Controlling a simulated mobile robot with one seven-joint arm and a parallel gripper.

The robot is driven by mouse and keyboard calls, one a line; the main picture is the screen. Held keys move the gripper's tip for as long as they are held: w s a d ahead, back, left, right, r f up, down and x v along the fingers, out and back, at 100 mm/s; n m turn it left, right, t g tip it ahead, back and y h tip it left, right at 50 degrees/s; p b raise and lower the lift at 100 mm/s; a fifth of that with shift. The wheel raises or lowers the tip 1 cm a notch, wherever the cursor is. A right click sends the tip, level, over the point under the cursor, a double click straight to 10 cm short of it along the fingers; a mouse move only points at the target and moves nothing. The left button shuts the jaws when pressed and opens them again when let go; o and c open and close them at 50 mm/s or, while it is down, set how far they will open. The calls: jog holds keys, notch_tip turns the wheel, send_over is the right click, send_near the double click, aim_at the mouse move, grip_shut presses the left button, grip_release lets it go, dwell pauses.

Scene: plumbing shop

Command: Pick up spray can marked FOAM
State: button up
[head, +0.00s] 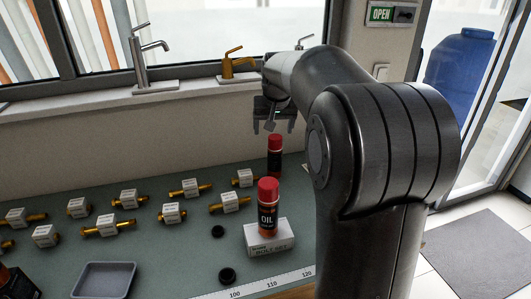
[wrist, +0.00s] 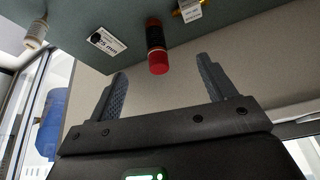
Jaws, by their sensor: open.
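A dark spray can with a red cap (head: 275,160) stands upright at the back of the green bench, below my gripper. Its label is not readable, so I cannot tell whether it says FOAM. It also shows in the wrist view (wrist: 156,40), its cap lying between the two finger directions but beyond the tips. A second red-capped can marked OIL (head: 268,215) stands on a white box (head: 270,240) nearer the front. My gripper (head: 268,124) is open and empty, above the back can and apart from it; it also shows in the wrist view (wrist: 162,68).
Several brass fittings with white tags (head: 130,199) stand left of the cans. Two black rings (head: 227,275) and a grey tray (head: 105,281) lie near the front. Taps (head: 148,60) stand on the window sill behind. A small printed card (wrist: 107,41) lies beside the can.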

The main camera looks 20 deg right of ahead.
jog(key=m, duration=0.1)
send_over(277, 138)
jog(key=s, duration=0.2)
notch_tip(277, 138, down, 8)
jog(key=shift+g, duration=0.3)
jog(key=x, duration=0.5)
jog(key=shift+w+a, duration=0.1)
jog(key=shift+a+x, duration=0.2)
jog(key=shift+x, duration=1.1)
jog(key=shift+a+x, duration=0.2)
jog(key=shift+x, duration=1.1)
jog(key=shift+c, duration=0.6)
jog(key=c, duration=1)
jog(key=shift+c, duration=0.6)
jog(key=shift+r, duration=0.1)
